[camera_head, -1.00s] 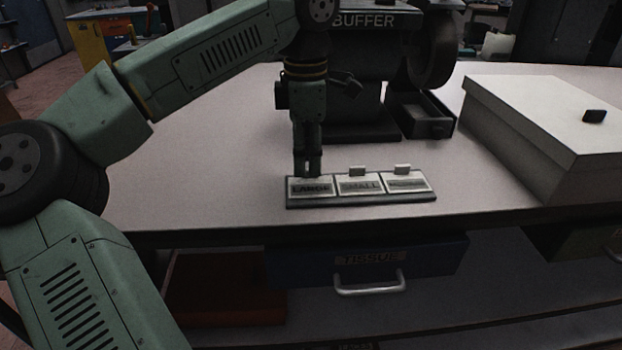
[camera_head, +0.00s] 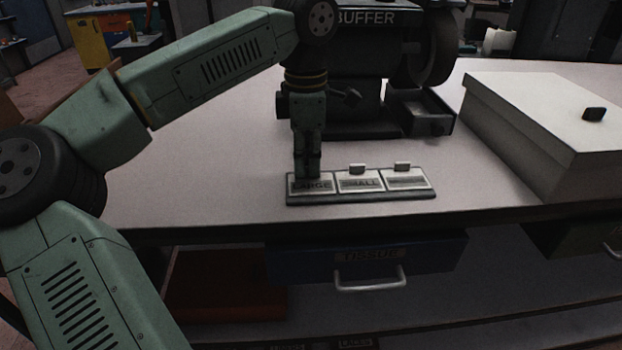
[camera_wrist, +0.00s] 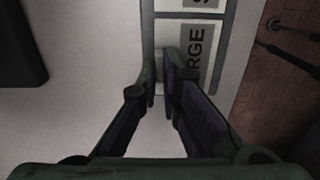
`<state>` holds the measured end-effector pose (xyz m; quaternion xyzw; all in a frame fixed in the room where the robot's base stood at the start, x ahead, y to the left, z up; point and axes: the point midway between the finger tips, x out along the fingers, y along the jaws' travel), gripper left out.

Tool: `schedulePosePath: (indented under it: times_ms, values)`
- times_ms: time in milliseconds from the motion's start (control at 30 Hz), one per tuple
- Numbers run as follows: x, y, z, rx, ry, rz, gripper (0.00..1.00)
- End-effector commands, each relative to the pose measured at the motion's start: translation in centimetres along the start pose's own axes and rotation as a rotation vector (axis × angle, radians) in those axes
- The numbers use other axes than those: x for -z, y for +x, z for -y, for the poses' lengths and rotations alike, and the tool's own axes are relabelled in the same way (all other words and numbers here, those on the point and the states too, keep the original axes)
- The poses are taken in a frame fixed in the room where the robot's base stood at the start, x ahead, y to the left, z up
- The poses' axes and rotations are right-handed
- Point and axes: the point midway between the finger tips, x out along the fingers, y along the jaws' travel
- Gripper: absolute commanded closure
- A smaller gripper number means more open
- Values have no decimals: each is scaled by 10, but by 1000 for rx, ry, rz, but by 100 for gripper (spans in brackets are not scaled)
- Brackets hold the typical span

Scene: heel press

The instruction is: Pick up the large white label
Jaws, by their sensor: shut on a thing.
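The large white label (camera_head: 311,186) lies in the left slot of a dark-framed label tray (camera_head: 361,200) on the bench; its word reads LARGE. In the wrist view the label (camera_wrist: 193,62) shows the letters RGE, and its other end is hidden by a finger. My gripper (camera_head: 307,176) points straight down at the label's back edge. In the wrist view my gripper (camera_wrist: 163,84) has its fingers close together at that edge, shut on the label's tab, which is mostly hidden between them.
A SMALL label (camera_head: 359,183) and a third label (camera_head: 406,180), each with a raised tab, lie to the right in the same tray. A buffer machine (camera_head: 350,75) stands behind. A white lidded box (camera_head: 540,120) is at the right. The bench left of the tray is clear.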

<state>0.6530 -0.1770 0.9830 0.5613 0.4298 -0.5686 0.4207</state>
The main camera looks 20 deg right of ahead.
Motion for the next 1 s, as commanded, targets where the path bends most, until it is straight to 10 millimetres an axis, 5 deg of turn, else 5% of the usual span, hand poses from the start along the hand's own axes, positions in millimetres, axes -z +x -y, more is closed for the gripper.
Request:
schedulePosePath:
  times_ms: [333,567,1000]
  values:
    - [0,-6,0,-1,0,-1,100]
    - [-1,-33,0,-3,0,0,100]
    - [6,-39,105,-2,0,-2,100]
